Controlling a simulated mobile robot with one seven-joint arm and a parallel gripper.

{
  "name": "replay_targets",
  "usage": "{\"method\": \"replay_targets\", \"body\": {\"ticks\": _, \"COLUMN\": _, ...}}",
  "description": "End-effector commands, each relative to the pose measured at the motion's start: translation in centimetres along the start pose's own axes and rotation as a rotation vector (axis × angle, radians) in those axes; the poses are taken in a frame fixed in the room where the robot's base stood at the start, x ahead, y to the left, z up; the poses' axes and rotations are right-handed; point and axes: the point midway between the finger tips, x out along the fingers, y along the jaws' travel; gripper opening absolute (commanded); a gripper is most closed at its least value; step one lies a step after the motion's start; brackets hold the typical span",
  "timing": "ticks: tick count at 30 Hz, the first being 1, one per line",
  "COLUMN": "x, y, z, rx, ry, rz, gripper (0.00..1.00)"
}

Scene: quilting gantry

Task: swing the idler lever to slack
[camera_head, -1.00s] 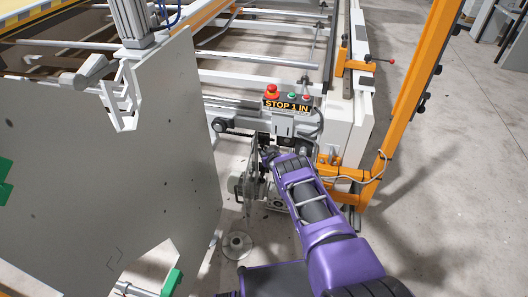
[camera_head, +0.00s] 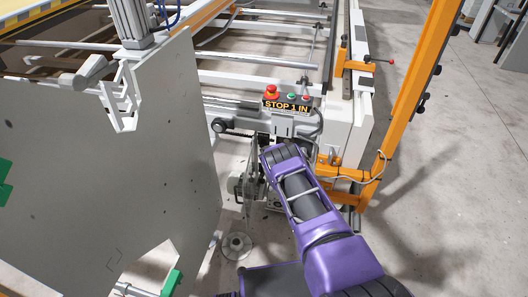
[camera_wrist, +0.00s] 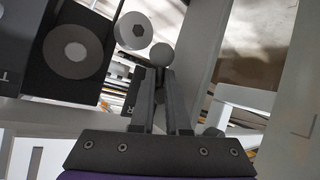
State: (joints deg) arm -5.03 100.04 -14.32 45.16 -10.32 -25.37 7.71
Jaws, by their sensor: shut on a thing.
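In the wrist view the two dark fingers of my gripper (camera_wrist: 163,78) are closed together around a slim part. A grey round knob (camera_wrist: 162,54), which looks like the end of the idler lever, shows at the fingertips. The rest of the lever is hidden by the fingers, so its angle cannot be told. A pale disc with a hex bolt (camera_wrist: 133,30) sits just beyond the knob, to its left. In the head view my purple arm covers the gripper and the lever, below the STOP 1 IN sign (camera_head: 287,105).
A red stop button (camera_head: 272,91) stands above the sign. A large grey plate (camera_head: 120,165) fills the left. An orange post (camera_head: 408,85) rises at the right. In the wrist view a black block with a round grey face (camera_wrist: 72,52) is close on the left. Floor (camera_head: 440,200) is clear at the right.

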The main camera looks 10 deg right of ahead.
Motion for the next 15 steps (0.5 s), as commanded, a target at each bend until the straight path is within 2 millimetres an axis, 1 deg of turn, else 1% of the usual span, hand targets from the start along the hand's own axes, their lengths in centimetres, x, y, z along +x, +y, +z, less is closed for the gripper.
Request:
{"method": "replay_targets", "body": {"ticks": 1, "x": -0.05, "y": -0.14, "z": -0.24, "rx": -0.034, "ry": -0.022, "rz": 0.011, "gripper": 0.00}}
{"method": "replay_targets", "body": {"ticks": 9, "x": -0.32, "y": 0.01, "z": -0.33, "rx": -0.212, "ry": -0.149, "rz": 0.083, "gripper": 0.00}}
{"method": "replay_targets", "body": {"ticks": 15, "x": -0.46, "y": 0.20, "z": -0.49, "rx": -0.308, "ry": -0.217, "rz": 0.123, "gripper": 0.00}}
